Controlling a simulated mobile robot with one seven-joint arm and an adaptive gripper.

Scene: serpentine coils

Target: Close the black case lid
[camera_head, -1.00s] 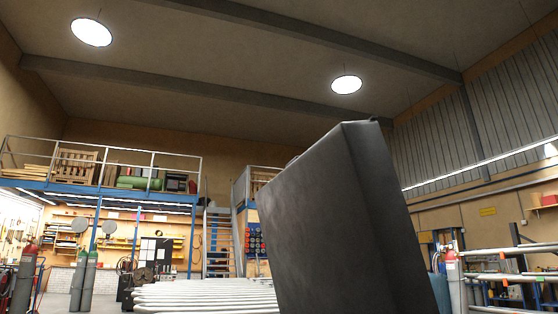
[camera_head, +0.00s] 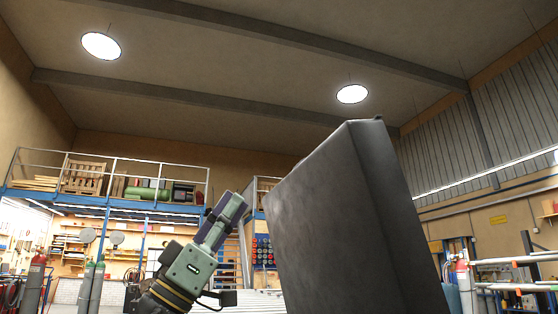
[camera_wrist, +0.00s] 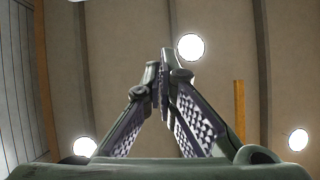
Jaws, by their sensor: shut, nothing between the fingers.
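The black case lid (camera_head: 335,220) stands raised and leaning, a large dark slab right of centre in the head view. Its broad face and right side face show; the lower part of the case is out of the frame. My gripper (camera_head: 234,203) is to the left of the lid, pointing up and slightly right, with a visible gap between them in the picture. Its fingers are together with nothing between them, as the wrist view (camera_wrist: 161,70) also shows. The lid does not show in the wrist view, which looks up at the ceiling.
Pale tubes or coils (camera_head: 262,301) lie low behind my arm and the lid. A pipe rack (camera_head: 520,285) stands at the right. Gas cylinders (camera_head: 92,282) stand far left, below a railed mezzanine (camera_head: 110,190). The space above the lid is clear.

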